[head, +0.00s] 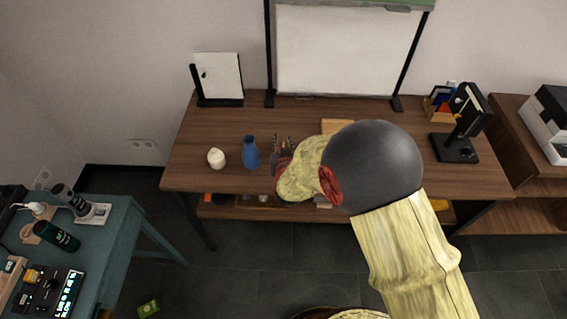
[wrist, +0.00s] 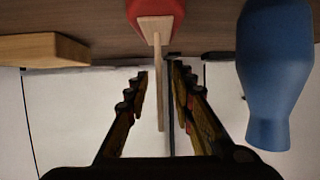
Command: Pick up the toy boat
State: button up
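The toy boat shows in the wrist view, which is upside down, as a red hull (wrist: 155,10) on the table at the top edge, partly cut off. A thin pale wooden piece (wrist: 160,75) like a mast or sail stands up from it. My gripper (wrist: 160,72) is open, with its black fingers either side of that piece in the picture; I see no clear contact. In the head view my gripper (head: 283,143) is over the table, right of the blue vase, and the boat is hidden there.
The blue vase (head: 250,153) stands close to my gripper; it also shows in the wrist view (wrist: 273,70). A white round object (head: 216,158) is left of it. A wooden block (head: 337,126) lies behind my arm. A whiteboard (head: 345,50) and black lamp-like stand (head: 455,147) are further off.

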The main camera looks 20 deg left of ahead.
jog(key=shift+w+a+f, duration=0.25)
jog(key=shift+w+f, duration=0.1)
jog(key=shift+w, duration=0.25)
jog(key=shift+r, duration=0.1)
jog(key=shift+c, duration=0.7)
jog(key=c, duration=0.4)
grip_shut()
